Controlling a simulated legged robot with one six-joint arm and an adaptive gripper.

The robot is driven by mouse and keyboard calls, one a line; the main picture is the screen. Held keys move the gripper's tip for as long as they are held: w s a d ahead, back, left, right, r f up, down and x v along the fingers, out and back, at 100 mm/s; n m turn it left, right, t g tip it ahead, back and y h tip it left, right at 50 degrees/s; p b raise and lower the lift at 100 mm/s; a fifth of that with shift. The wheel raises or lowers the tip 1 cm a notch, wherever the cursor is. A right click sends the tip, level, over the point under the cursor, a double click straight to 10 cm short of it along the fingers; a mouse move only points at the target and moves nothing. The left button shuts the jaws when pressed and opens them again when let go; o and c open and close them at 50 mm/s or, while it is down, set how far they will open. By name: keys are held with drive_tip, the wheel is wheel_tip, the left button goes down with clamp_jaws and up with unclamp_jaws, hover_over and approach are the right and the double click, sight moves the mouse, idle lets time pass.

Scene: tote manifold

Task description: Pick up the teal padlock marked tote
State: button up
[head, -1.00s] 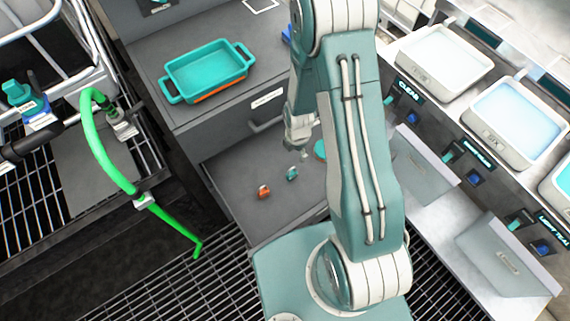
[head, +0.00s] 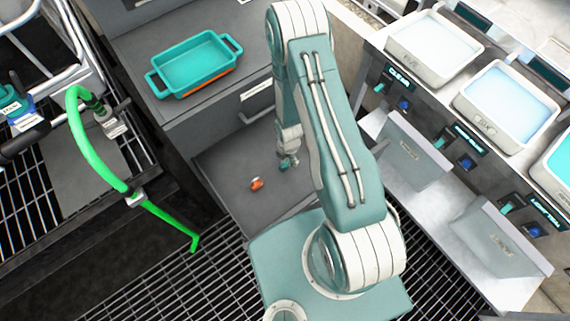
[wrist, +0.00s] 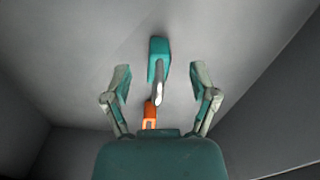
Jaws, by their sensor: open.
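In the wrist view a teal padlock (wrist: 159,52) with a pale metal shackle (wrist: 158,92) lies on the grey drawer floor. It shows between the two fingers of my gripper (wrist: 160,84), slightly ahead of them. The fingers are apart and do not touch it. I cannot read any marking on it. An orange padlock (wrist: 150,112) lies nearer the palm and is partly hidden by it. In the head view my gripper (head: 287,163) is low over the open drawer (head: 225,155), and the orange padlock (head: 257,184) lies to its lower left. The teal padlock cannot be told apart from the gripper there.
A teal tray (head: 195,66) sits on the cabinet top, behind and left of the drawer. A green hose (head: 90,150) hangs at the left. White basins (head: 433,48) and sloping metal chutes line the right. The drawer walls surround my gripper.

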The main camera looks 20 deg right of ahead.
drive_tip(key=shift+a+f, duration=0.1)
drive_tip(key=shift+f, duration=0.7)
clamp_jaws()
drive_tip(key=shift+r, duration=0.1)
